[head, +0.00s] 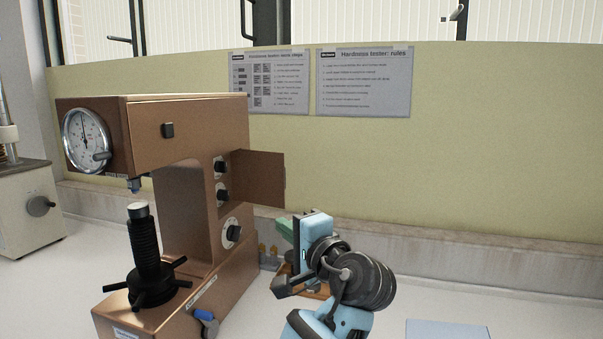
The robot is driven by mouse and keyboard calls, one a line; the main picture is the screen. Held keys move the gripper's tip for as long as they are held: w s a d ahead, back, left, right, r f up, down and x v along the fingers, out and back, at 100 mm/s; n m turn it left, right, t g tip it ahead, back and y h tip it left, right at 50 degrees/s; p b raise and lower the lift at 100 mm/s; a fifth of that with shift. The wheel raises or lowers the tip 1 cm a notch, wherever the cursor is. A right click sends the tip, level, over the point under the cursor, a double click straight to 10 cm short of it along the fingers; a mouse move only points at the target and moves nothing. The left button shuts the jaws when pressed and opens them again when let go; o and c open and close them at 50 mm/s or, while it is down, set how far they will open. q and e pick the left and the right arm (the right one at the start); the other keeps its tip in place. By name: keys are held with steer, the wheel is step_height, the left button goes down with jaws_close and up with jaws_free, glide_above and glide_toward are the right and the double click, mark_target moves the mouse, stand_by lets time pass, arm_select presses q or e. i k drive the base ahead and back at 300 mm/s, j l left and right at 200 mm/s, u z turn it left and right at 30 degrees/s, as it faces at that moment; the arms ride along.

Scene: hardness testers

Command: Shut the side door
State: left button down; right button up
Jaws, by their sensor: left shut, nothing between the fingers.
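The brown hardness tester (205,118) stands on the bench at the left, with a round dial on its front. Its side door (258,178) is a flat brown panel that stands out to the right from the back of the column, so it is open. My left gripper (284,285) is below and slightly right of the door, apart from it in the picture. It is shut and holds nothing. Its fingers are small and partly mixed with the wrist and the items behind. My right gripper is not in view.
Small items, one green (285,228), sit behind my left wrist beside the tester. A second pale machine (30,210) stands at the far left. A light blue flat sheet (447,329) lies at the front right. The bench to the right is otherwise clear.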

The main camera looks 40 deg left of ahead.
mark_target(264, 172)
steer(key=i+j, duration=0.2)
steer(key=i, duration=0.25)
steer(key=i+j, duration=0.25)
steer(key=i, duration=0.2)
